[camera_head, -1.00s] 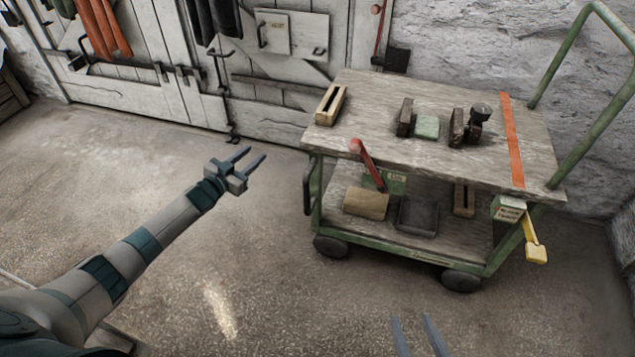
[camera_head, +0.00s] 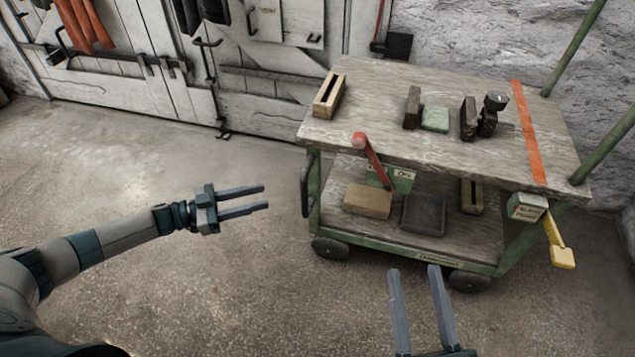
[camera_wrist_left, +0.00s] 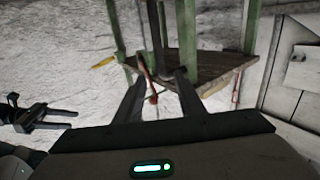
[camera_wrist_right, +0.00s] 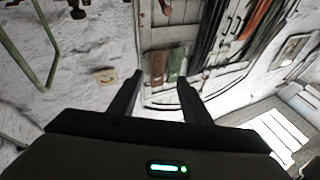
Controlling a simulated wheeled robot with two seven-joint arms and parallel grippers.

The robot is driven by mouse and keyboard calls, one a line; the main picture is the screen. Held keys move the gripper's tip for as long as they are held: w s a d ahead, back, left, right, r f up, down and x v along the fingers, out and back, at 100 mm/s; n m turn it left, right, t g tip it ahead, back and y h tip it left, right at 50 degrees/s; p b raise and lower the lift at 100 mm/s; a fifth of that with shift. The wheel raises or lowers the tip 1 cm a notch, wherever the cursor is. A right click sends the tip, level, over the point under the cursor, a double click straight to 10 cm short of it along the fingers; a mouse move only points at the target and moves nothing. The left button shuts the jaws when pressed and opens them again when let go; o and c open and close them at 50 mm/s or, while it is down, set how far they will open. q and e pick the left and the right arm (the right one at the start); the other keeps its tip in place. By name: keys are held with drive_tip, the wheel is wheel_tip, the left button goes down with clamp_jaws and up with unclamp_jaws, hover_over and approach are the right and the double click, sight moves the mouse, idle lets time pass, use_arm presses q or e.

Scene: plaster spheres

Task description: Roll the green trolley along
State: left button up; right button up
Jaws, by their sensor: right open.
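The green trolley (camera_head: 440,258) stands by the wall, with a wooden top deck, a lower shelf and dark wheels. Its green push bar (camera_head: 573,48) rises at the right. A black handle (camera_head: 305,188) is on its left end. A red lever (camera_head: 372,160) and a yellow lever (camera_head: 558,240) are on its near side. My left gripper (camera_head: 265,197) is open and empty, left of the trolley and apart from the black handle. My right gripper (camera_head: 414,268) is open and empty, in front of the trolley's near edge. The left wrist view shows the trolley's green frame (camera_wrist_left: 187,30) beyond the fingers.
Blocks, including a green one (camera_head: 435,118), and a slotted wooden piece (camera_head: 329,95) lie on the deck. A dark tray (camera_head: 424,215) and a wooden block (camera_head: 367,201) sit on the lower shelf. White doors (camera_head: 150,75) stand behind. The floor (camera_head: 200,290) in front is clear.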

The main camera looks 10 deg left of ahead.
use_arm(q)
drive_tip(key=b+x, duration=0.1)
drive_tip(key=x, duration=1.6)
drive_tip(key=shift+d, duration=0.15)
use_arm(e)
drive_tip(key=shift+s+d+r+t+y, duration=0.15)
drive_tip(key=shift+s+r+t, duration=0.25)
drive_tip(key=shift+r, duration=0.3)
drive_tip(key=shift+s+d+r+t+y, duration=0.1)
drive_tip(key=shift+s+r+t, duration=0.15)
drive_tip(key=shift+r+t, duration=0.4)
drive_tip(key=shift+s+d+r+t+y, duration=0.15)
drive_tip(key=shift+s+r+t, duration=0.2)
drive_tip(key=shift+r, duration=0.4)
use_arm(q)
drive_tip(key=shift+c, duration=0.4)
clamp_jaws()
